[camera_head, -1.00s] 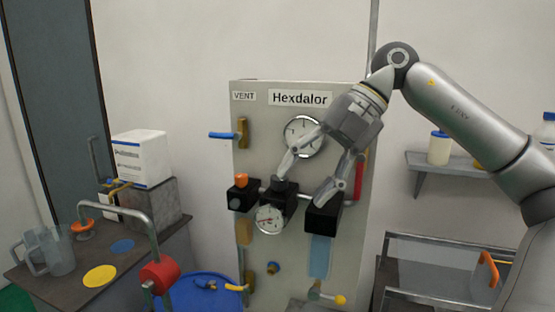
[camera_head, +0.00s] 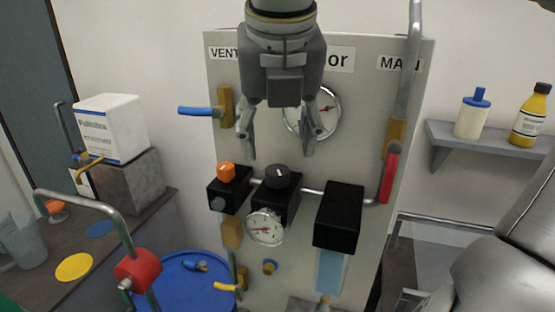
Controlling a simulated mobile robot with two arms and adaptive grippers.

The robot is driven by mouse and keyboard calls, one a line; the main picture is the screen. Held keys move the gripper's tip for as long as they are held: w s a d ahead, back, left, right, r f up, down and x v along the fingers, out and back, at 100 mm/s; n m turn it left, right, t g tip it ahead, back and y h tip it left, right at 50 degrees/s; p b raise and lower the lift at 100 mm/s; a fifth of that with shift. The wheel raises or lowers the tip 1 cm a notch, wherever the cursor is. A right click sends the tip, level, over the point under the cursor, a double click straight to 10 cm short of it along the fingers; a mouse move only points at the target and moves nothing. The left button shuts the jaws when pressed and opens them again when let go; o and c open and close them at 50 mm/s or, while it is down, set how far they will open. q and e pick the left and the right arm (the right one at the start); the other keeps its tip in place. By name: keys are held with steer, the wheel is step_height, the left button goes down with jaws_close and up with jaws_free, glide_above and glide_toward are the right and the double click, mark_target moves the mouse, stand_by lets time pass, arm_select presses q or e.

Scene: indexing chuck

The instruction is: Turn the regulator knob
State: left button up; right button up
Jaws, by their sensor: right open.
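The grey panel (camera_head: 345,110) carries two knobs on black blocks. A black knob (camera_head: 283,177) with a pale mark on it sits on the middle block, above a small round gauge (camera_head: 264,227); it looks like the regulator knob. An orange knob (camera_head: 226,172) sits on the block to its left. My right gripper (camera_head: 278,150) hangs from above with its fingers pointing down, open and empty. In the picture its fingertips are just above the black knob, one to each side, apart from it. The gripper hides part of the panel's sign. My left gripper is not in view.
A larger gauge (camera_head: 312,112) is behind the right finger. A blue-handled valve (camera_head: 197,111) is at left, a red-handled valve (camera_head: 390,175) at right. A black box (camera_head: 339,216) stands right of the knob. A shelf (camera_head: 465,147) holds bottles.

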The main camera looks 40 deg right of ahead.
mark_target(277, 170)
steer(key=x, duration=0.3)
steer(key=p+x, duration=0.1)
steer(key=x, duration=0.2)
steer(key=shift+w+d+f, duration=0.2)
steer(key=shift+w+d, duration=0.05)
steer(key=shift+w, duration=0.1)
steer(key=shift+w+d+f+p, duration=0.1)
steer(key=shift+f+p, duration=0.25)
steer(key=shift+f, duration=0.35)
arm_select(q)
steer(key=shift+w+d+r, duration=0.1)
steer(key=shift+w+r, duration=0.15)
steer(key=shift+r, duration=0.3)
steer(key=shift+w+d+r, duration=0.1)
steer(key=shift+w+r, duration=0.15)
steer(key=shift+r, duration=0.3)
arm_select(e)
steer(key=shift+c, duration=0.5)
